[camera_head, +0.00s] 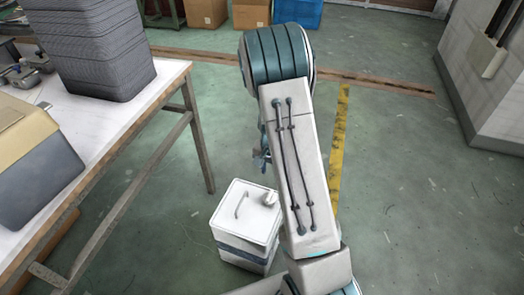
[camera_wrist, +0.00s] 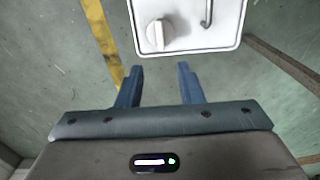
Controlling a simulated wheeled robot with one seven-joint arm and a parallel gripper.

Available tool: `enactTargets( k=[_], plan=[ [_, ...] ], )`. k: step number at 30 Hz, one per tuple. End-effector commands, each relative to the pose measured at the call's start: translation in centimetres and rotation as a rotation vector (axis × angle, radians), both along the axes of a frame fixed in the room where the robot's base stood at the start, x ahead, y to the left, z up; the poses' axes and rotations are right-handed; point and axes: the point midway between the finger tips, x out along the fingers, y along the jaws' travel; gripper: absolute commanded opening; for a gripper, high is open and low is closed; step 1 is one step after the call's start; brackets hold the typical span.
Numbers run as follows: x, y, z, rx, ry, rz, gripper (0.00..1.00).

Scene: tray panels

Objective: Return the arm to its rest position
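My arm, white with teal joints, stretches upward through the middle of the head view and bends at a large teal joint near the top. My gripper (camera_wrist: 159,82) shows in the wrist view as two blue fingers spread apart, with only green floor between them. It is open and empty. In the head view my gripper is mostly hidden behind the arm link, with a small blue part showing at its left side. Below the gripper, a white box (camera_head: 236,222) with a handle and a knob on its lid stands on the floor; its lid also shows in the wrist view (camera_wrist: 185,42), beyond the fingertips.
A worktable (camera_head: 95,125) at left carries a stack of dark grey trays (camera_head: 98,50) and a grey and tan bin (camera_head: 38,170). A light cabinet (camera_head: 485,75) stands at upper right. Cardboard boxes (camera_head: 205,12) and a blue crate (camera_head: 298,12) stand at the back. Floor right of the arm is clear.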

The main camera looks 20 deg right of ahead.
Motion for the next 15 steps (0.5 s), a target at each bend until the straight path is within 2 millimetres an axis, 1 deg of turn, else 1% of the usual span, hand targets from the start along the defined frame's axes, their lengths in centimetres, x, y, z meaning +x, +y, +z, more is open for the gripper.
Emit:
enactTargets(
  k=[5, 8, 11, 12, 14, 15],
  plan=[
    [0.0, 0.0, 0.1, 0.001, -0.001, 0.001, 0.34],
    [-0.1, 0.3, 1.7, 0.005, -0.007, 0.013, 0.34],
    [-0.4, 1.2, 5.6, 0.017, -0.027, 0.046, 0.34],
    [-0.8, 1.6, 7.6, 0.023, -0.035, 0.066, 0.34],
    [-1.3, 2.4, 11.0, 0.033, -0.052, 0.103, 0.34],
    [-1.9, 2.9, 13.3, 0.039, -0.061, 0.129, 0.34]
  ],
)
